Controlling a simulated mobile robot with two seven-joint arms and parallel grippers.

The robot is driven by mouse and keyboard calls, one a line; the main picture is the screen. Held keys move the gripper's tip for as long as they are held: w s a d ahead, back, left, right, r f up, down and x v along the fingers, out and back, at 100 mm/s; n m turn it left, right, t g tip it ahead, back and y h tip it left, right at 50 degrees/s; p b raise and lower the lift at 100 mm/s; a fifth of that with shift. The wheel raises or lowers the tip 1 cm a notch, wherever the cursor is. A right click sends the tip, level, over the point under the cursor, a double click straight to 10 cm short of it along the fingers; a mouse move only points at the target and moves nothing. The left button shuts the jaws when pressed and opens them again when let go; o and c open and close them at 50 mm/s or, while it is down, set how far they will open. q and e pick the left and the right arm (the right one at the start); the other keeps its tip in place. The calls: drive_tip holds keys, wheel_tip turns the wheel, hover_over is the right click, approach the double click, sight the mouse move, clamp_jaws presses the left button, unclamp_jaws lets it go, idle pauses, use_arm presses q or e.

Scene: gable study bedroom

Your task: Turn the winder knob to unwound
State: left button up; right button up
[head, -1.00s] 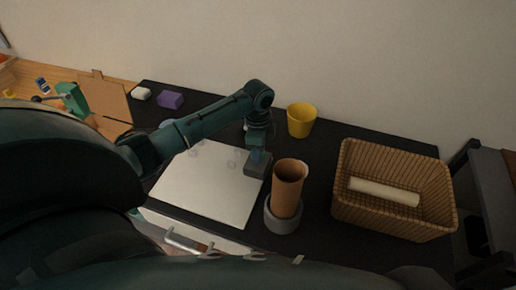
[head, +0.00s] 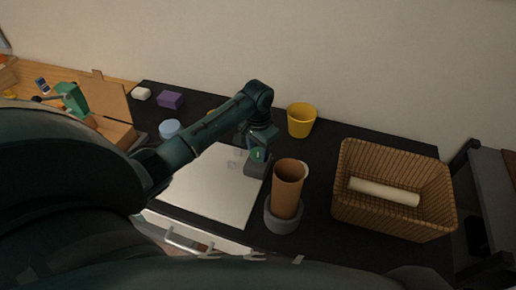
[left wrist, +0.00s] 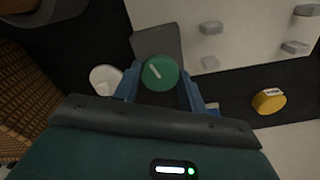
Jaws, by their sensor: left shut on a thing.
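The winder knob (left wrist: 160,73) is a round green knob with a white pointer line, seen in the left wrist view. It sits at a grey block (left wrist: 157,42), which also shows in the head view (head: 255,170) at the right edge of a white board. My left gripper (head: 258,160) reaches down over the block. In the left wrist view its blue fingers stand on either side of the knob and are shut on it. The pointer slants from upper left to lower right there. In the head view the gripper hides the knob. My right gripper is not in view.
A brown cylinder (head: 290,180) stands in a grey ring holder (head: 284,222) close right of the gripper. A yellow cup (head: 301,121) is behind, and a wicker basket (head: 395,160) holding a white roll is further right. The white board (head: 210,190) lies left.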

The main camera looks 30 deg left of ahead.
use_arm(q)
drive_tip(key=n, duration=0.4)
drive_tip(key=shift+r+n, duration=0.1)
drive_tip(key=shift+n, duration=0.2)
drive_tip(key=n, duration=0.3)
drive_tip(key=shift+n, duration=0.4)
drive_tip(key=n, duration=1.2)
drive_tip(key=shift+n, duration=0.3)
drive_tip(key=n, duration=0.3)
drive_tip(key=shift+n, duration=0.3)
drive_tip(key=n, duration=0.4)
drive_tip(key=shift+n, duration=1.7)
